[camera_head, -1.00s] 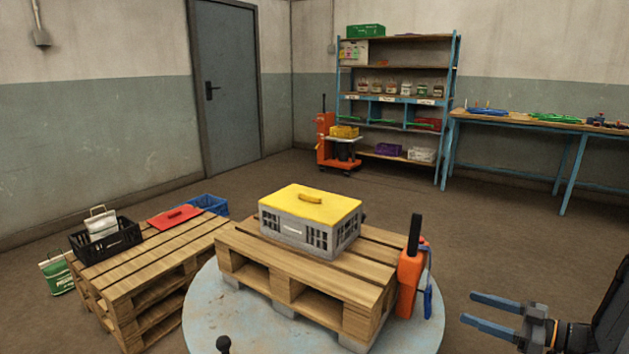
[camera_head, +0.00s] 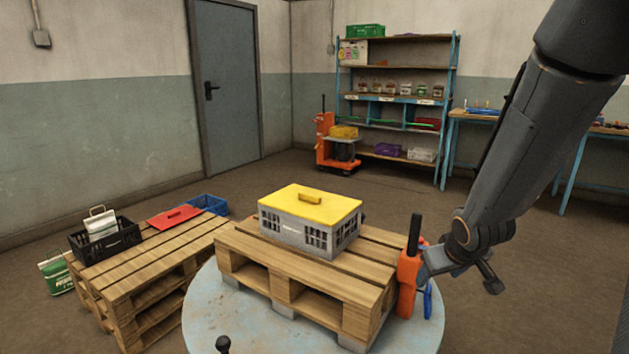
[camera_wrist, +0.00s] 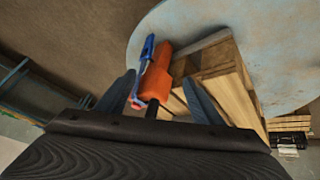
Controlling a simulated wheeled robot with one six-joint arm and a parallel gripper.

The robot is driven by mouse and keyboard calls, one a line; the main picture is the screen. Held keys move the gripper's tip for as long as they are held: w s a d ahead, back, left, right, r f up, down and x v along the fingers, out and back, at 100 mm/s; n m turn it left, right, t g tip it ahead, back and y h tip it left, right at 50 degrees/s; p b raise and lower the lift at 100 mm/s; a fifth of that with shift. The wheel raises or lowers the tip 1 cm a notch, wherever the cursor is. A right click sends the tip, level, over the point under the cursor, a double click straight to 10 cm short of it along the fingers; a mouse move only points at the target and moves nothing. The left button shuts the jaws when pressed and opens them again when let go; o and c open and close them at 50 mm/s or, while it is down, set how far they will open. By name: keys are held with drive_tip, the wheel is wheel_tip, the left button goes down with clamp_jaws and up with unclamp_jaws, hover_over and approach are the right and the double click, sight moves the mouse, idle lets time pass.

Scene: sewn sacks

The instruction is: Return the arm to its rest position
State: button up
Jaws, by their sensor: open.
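My arm (camera_head: 545,135) reaches down from the upper right in the head view. My gripper (camera_head: 435,262) is beside the right end of the front pallet, close by an orange tool (camera_head: 406,285) with an upright black handle and a blue part. In the wrist view my gripper (camera_wrist: 158,77) is open, its two dark fingers apart. The orange tool (camera_wrist: 157,80) shows between and beyond them, with its black handle toward the palm. I cannot tell whether a finger touches it. In the head view the fingertips are mostly hidden behind the tool.
A grey crate with a yellow lid (camera_head: 312,205) stands on the front pallet (camera_head: 250,250), on a round pale platform (camera_head: 215,310). A second pallet stack (camera_head: 150,265) at left bears a black crate (camera_head: 125,238) and a red lid (camera_head: 174,217). Floor at right is clear.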

drive_tip(key=s+a+f+g+y+b, duration=0.2)
drive_tip(key=s+a+g+b, duration=0.65)
drive_tip(key=s+a, duration=1.25)
drive_tip(key=s+d+r+m+t+h+p, duration=0.1)
drive_tip(key=d+r+m+t+p, duration=0.1)
drive_tip(key=d+r+p, duration=0.7)
drive_tip(key=d+p, duration=0.2)
drive_tip(key=p, duration=0.4)
drive_tip(key=shift+s, duration=0.3)
